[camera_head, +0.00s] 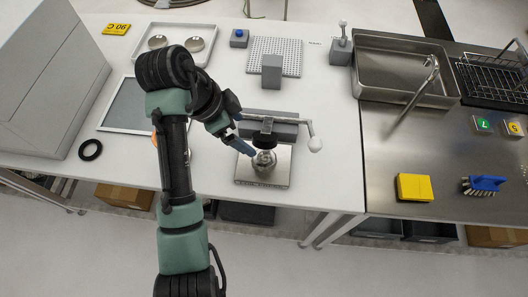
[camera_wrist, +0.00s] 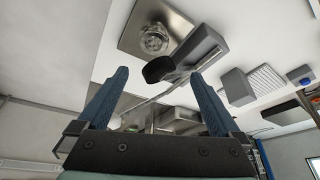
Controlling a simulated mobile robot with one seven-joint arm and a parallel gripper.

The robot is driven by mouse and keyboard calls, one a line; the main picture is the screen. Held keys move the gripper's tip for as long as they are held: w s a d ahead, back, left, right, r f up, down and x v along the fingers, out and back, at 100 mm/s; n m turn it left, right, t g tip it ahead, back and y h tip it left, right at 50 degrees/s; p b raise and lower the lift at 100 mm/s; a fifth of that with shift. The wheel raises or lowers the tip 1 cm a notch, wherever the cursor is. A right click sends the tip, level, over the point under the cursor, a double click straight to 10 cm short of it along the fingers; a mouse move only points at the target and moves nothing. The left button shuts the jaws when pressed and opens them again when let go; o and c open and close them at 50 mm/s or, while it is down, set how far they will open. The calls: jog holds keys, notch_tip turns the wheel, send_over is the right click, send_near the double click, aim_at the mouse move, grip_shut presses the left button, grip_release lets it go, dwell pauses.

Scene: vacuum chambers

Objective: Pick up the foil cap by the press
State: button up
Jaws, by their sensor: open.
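The press (camera_head: 270,127) stands on the white table, with a black ram and a long lever ending in a pale knob. A shiny, crumpled silver piece, which looks like the foil cap (camera_head: 264,161), sits on the square metal plate (camera_head: 244,178) at the press. In the wrist view the foil cap (camera_wrist: 153,39) is at the top, beyond my fingertips, with the black ram (camera_wrist: 158,69) close by. My gripper (camera_head: 247,136) is open, its blue fingers just left of the press and near the foil cap.
A tray (camera_head: 212,52) with two round metal pieces stands at the back left. A perforated board (camera_head: 288,48) with a grey block lies behind the press. A sink (camera_head: 390,70) and a yellow block (camera_head: 414,188) are to the right. White table surface is clear right of the plate.

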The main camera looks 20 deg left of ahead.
jog(key=s, duration=0.1)
jog(key=b, duration=0.5)
send_near(265, 158)
jog(key=shift+w+a+f+m+g, duration=0.1)
jog(key=shift+a+f+m+g, duration=0.2)
jog(key=shift+f, duration=0.3)
jog(key=shift+w+d+f+p, duration=0.1)
jog(key=shift+d+f+p, duration=0.05)
jog(key=shift+f+p, duration=0.15)
jog(key=shift+p+x, duration=0.5)
jog(key=shift+x, duration=2.7)
jog(key=shift+w+d+r, duration=0.1)
jog(key=shift+w, duration=0.05)
jog(key=c, duration=1.3)
jog(key=shift+c, duration=0.2)
jog(key=shift+w+d+r, duration=0.1)
jog(key=shift+d+r, duration=0.05)
jog(key=shift+d, duration=0.05)
